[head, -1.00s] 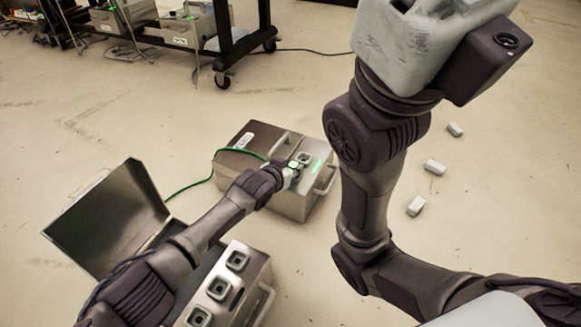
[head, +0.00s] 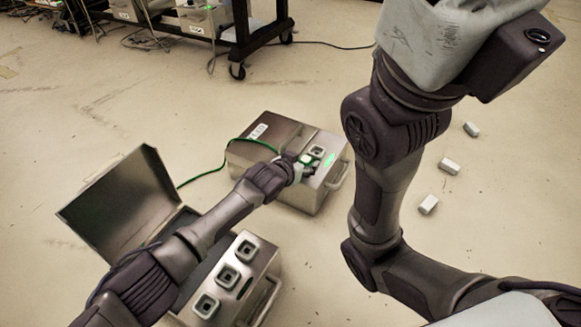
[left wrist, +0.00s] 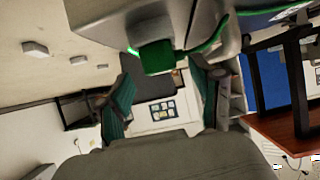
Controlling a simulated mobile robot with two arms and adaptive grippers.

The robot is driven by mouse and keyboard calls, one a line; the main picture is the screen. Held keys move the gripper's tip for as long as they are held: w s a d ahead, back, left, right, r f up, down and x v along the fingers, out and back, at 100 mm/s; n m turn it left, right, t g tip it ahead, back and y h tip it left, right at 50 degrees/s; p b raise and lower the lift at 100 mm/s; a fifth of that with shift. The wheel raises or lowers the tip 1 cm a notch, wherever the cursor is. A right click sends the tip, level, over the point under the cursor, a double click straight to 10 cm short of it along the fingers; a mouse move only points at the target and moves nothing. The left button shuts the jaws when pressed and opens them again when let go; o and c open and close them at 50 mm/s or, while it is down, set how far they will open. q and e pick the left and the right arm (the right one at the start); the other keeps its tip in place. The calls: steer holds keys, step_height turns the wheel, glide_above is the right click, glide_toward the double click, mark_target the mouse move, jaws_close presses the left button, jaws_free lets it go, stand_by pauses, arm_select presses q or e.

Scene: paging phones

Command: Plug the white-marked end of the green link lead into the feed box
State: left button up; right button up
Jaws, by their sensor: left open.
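A closed metal box (head: 265,160) with a pale label and a lit green strip stands on the floor in the head view. Which box is the feed box I cannot read. The green lead (head: 204,176) runs from the floor over this box to its socket side. My left gripper (head: 304,164) is over that side. In the left wrist view the left gripper (left wrist: 163,100) is open. A green plug (left wrist: 157,57) with the lead attached is at the box face, just beyond the fingers; its seating and any white mark are unclear. My right gripper is out of view.
An open-lidded metal box (head: 245,262) with several sockets stands at the front left, under my left arm. Small white blocks (head: 449,166) lie on the floor at right. A wheeled black cart (head: 245,40) stands at the back. Floor between is clear.

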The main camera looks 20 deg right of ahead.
arm_select(q)
steer(key=v, duration=1.1)
